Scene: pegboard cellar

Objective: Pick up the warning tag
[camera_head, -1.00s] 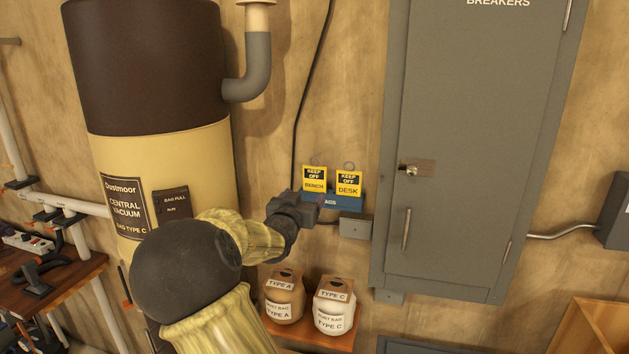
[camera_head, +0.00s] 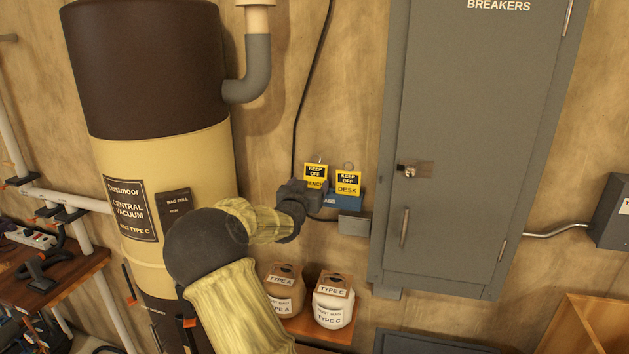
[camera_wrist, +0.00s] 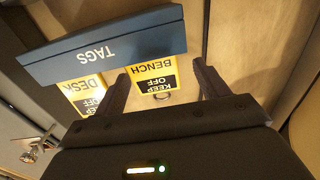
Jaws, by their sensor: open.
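Two yellow-and-black KEEP OFF tags stand side by side in a blue holder labelled TAGS (camera_head: 347,201) on the wall. The left one is the BENCH tag (camera_head: 316,171); the right one is the DESK tag (camera_head: 348,182). My gripper (camera_head: 318,190) is at the BENCH tag and hides its lower part in the head view. In the upside-down wrist view, my open gripper (camera_wrist: 163,72) has one finger on each side of the BENCH tag (camera_wrist: 151,72), with gaps visible. The DESK tag (camera_wrist: 82,92) is outside the fingers, beside one of them.
A grey breaker cabinet (camera_head: 470,150) is close on the right, with a small grey box (camera_head: 354,226) below the holder. The vacuum tank (camera_head: 160,100) is on the left. Two dust bags (camera_head: 333,300) stand on a shelf below.

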